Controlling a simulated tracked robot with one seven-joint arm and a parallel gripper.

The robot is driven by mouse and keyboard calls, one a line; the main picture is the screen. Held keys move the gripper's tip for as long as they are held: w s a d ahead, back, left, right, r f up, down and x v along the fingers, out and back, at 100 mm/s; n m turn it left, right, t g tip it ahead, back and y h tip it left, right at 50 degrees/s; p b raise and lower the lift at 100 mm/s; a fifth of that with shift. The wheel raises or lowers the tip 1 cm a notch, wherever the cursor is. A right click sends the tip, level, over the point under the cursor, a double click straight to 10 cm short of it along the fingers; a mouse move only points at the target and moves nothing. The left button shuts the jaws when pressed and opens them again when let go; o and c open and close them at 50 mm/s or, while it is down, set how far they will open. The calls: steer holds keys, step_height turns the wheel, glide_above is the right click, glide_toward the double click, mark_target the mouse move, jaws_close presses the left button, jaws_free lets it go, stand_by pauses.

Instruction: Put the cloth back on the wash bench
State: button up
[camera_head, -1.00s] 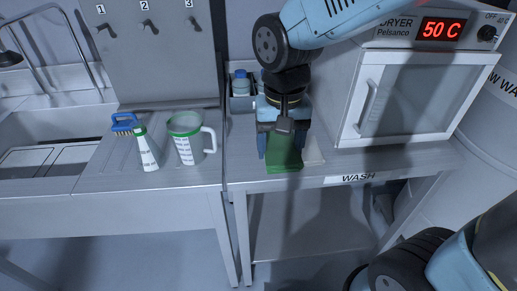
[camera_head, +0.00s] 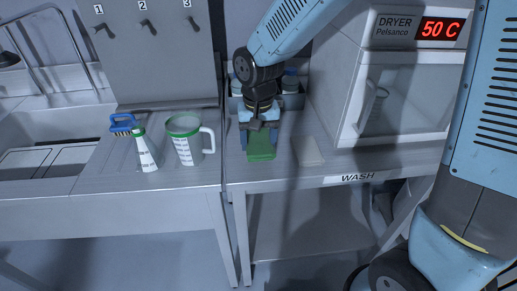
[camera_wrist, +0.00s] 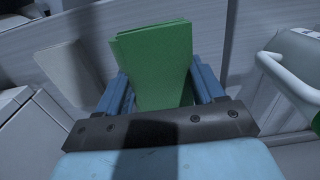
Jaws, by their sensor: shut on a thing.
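My gripper (camera_head: 259,140) is shut on the green cloth (camera_head: 261,151), which hangs flat and folded between the blue fingers. The cloth is over the left part of the wash bench (camera_head: 330,170), near its front edge. Whether its lower edge touches the bench top, I cannot tell. In the wrist view the green cloth (camera_wrist: 155,65) stands out beyond the fingers, and my gripper (camera_wrist: 162,88) grips it on both sides.
A pale flat pad (camera_head: 307,152) lies on the bench right of the cloth. The dryer (camera_head: 405,95) stands at the right. A rack with bottles (camera_head: 290,84) is behind my gripper.

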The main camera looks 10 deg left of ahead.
mark_target(257, 150)
steer(key=shift+w+a+f, duration=0.25)
steer(key=shift+w+f, duration=0.2)
steer(key=shift+f, duration=1.7)
steer(key=shift+f, duration=0.1)
steer(key=o, duration=1)
step_height(257, 150, up, 12)
steer(key=shift+r, duration=0.1)
